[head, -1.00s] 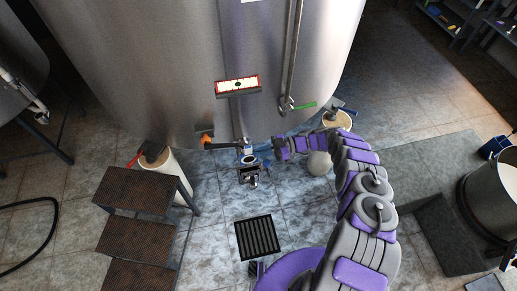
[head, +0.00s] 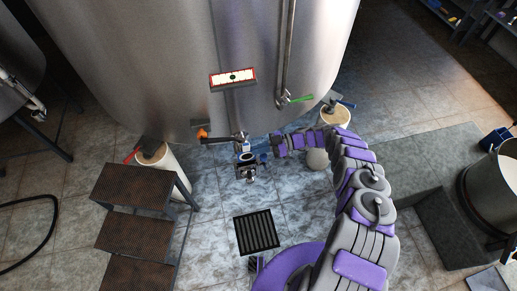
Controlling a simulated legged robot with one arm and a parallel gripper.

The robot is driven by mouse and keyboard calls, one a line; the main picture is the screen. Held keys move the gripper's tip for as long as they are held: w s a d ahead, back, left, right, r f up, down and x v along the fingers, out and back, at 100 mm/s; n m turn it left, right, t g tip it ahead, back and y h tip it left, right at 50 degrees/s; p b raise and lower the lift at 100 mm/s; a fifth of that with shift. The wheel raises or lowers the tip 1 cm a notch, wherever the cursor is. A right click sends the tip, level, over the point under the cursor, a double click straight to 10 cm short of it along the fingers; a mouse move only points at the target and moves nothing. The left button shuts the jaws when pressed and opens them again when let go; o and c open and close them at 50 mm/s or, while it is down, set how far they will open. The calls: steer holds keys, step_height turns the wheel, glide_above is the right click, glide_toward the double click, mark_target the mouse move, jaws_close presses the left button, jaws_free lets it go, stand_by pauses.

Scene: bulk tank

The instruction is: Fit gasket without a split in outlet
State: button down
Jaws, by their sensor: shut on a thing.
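The outlet (head: 240,138) is a short dark and metal pipe low on the front of the steel tank (head: 160,70). A blue-edged metal fitting (head: 245,157) shows just below its end. My gripper (head: 269,149) is just right of the outlet, at the end of my purple and grey arm. It is shut on a small blue piece (head: 263,157), which appears to be the gasket. This piece looks close to the outlet's mouth; I cannot tell whether they touch. It is too small to show any split.
Brown steps (head: 139,194) stand at left and a floor drain (head: 256,232) lies in front. White tank feet (head: 168,168) flank the outlet. A grey platform (head: 400,165) and a metal bucket (head: 493,190) are at right. Wet tiles below the outlet are mostly clear.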

steer(key=shift+a, duration=0.5)
steer(key=shift+d, duration=0.6)
steer(key=shift+a, duration=0.25)
stand_by(0.5)
steer(key=shift+f+b, duration=1.05)
steer(key=shift+b, duration=0.15)
steer(key=shift+r, duration=0.25)
steer(key=shift+r+p, duration=0.55)
steer(key=shift+p, duration=0.15)
